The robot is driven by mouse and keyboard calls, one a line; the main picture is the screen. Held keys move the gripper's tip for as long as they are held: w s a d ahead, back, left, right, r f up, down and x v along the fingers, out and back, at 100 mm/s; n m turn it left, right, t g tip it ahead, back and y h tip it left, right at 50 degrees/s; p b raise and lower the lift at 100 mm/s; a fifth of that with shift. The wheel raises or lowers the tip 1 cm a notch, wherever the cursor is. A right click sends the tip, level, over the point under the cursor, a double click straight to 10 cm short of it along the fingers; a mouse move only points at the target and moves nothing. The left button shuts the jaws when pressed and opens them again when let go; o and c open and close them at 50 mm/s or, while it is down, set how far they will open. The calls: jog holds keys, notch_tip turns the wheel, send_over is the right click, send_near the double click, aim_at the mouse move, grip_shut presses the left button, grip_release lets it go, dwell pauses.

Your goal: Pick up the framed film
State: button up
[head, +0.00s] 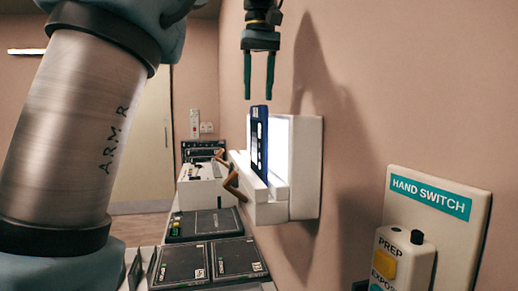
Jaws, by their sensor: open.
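The framed film (259,145), a thin dark blue upright panel with pale markings, stands in the slot of a white wall-mounted holder (307,165) with a bright lit face. My gripper (259,97) points straight down just above the film's top edge. Its two dark green fingers are apart, one to each side of the film's top as seen here, with nothing between them. The fingertips look slightly above the film and apart from it. The film's lower edge is hidden by the holder's front lip.
A hand switch box (432,225) is on the wall at the right front. Flat black cassettes (238,258) lie on the counter below, with a white device (205,185) behind. Brown bent hooks (232,186) stick out left of the holder. A door (145,150) is at the back left.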

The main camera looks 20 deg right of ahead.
aim_at(258, 109)
jog(key=f, duration=0.2)
jog(key=w+f, duration=0.1)
jog(key=f, duration=0.2)
jog(key=shift+d+p, duration=0.2)
jog(key=shift+p, duration=0.15)
grip_shut()
dwell(1.1)
